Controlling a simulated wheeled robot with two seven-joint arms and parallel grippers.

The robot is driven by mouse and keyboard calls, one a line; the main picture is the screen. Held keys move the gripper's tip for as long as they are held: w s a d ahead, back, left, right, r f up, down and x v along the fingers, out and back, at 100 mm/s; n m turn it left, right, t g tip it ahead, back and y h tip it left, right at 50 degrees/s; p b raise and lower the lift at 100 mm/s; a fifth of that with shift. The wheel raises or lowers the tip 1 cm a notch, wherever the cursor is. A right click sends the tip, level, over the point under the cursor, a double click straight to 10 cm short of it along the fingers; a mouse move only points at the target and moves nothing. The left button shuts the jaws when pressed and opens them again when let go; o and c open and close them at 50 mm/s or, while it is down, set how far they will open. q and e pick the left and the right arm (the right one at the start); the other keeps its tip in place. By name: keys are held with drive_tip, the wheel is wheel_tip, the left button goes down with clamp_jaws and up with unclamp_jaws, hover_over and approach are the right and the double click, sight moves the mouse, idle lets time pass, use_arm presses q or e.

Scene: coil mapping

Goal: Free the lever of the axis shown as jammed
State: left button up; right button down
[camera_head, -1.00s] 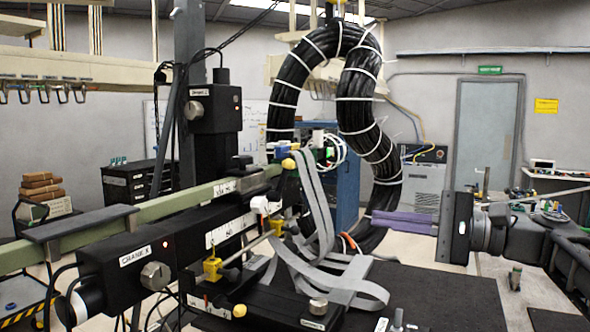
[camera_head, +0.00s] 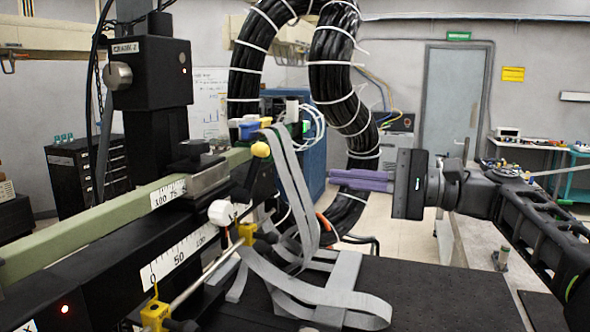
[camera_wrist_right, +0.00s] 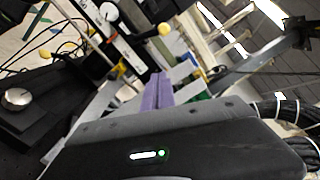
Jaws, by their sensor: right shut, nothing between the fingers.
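A yellow ball knob (camera_head: 260,149) sits on the black end of the green rail, and a white knob (camera_head: 220,212) sits lower, by the white scale. I cannot tell which knob belongs to which axis's lever. The long black housing at lower left shows a red light (camera_head: 65,309). The upright crank Z housing (camera_head: 152,70) has a small light. My right gripper (camera_head: 332,178), with purple fingers, is shut and empty, right of the knobs and apart from them. In the right wrist view, the yellow knob (camera_wrist_right: 165,29) and white knob (camera_wrist_right: 108,12) lie beyond my fingers (camera_wrist_right: 159,78). My left gripper is out of view.
Loose grey ribbon cables (camera_head: 297,190) hang between the yellow knob and my right fingers and spread over the black table (camera_head: 430,285). A thick black cable loop (camera_head: 335,75) rises behind. Yellow blocks (camera_head: 155,314) hold a thin rod. The table's right part is clear.

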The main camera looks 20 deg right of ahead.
sight(251, 173)
drive_tip(key=w+a+r+p, duration=0.1)
drive_tip(key=w+a, duration=0.1)
drive_tip(key=a, duration=0.9)
drive_tip(key=shift+w+r, duration=0.3)
drive_tip(key=shift+r, duration=0.1)
